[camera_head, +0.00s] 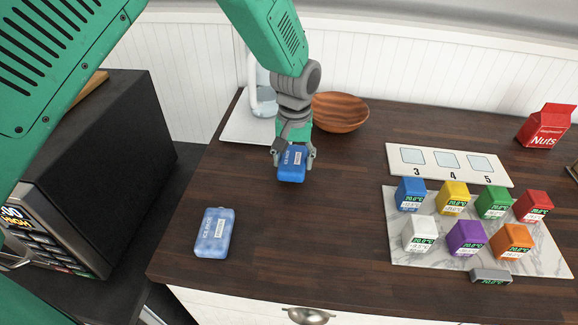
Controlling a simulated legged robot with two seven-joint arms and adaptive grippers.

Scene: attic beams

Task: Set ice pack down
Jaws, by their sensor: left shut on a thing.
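A blue ice pack (291,165) with a white label is held in my left gripper (293,158). The gripper comes down from above, its fingers on both sides of the pack. The pack is over the dark wooden counter; I cannot tell whether it touches the wood. A second ice pack (214,233), lighter blue, lies on the counter at the front left, apart from the gripper. At the right edge a small dark part (573,171) shows, perhaps my right gripper; its state cannot be made out.
A wooden bowl (340,112) and a clear pitcher (262,97) stand behind. At right are a numbered white board (447,179), a marble slab (407,259) with several coloured cubes, and a red nuts carton (548,127). A microwave (100,160) is left. The counter's middle front is clear.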

